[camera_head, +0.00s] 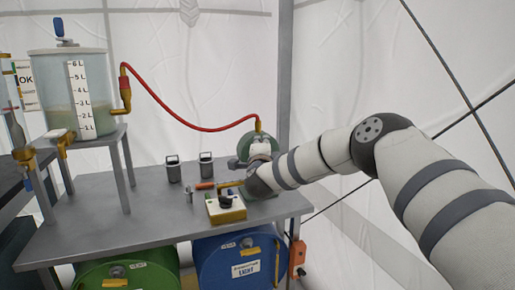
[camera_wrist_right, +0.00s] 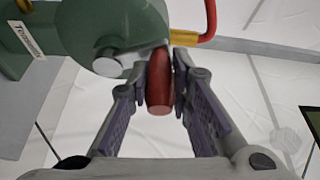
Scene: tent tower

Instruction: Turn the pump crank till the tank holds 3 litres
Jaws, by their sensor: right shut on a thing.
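The clear tank (camera_head: 50,85) stands on a grey stand at the left, with a white litre scale (camera_head: 83,95) from 1 L to 6 L. Cloudy greenish liquid fills its lower part, with its top near the 3 L mark; the exact level is hard to read. The green pump (camera_head: 243,148) sits at the table's right end; its housing also shows in the wrist view (camera_wrist_right: 125,25). My right gripper (camera_wrist_right: 160,75) is shut on the red-brown crank handle (camera_wrist_right: 160,92). In the head view, my right arm hides the crank and most of the gripper. My left gripper is out of view.
A red hose (camera_head: 185,122) runs from the tank to the pump. Green (camera_head: 128,272) and blue (camera_head: 240,260) drums are below. The table's front left is clear.

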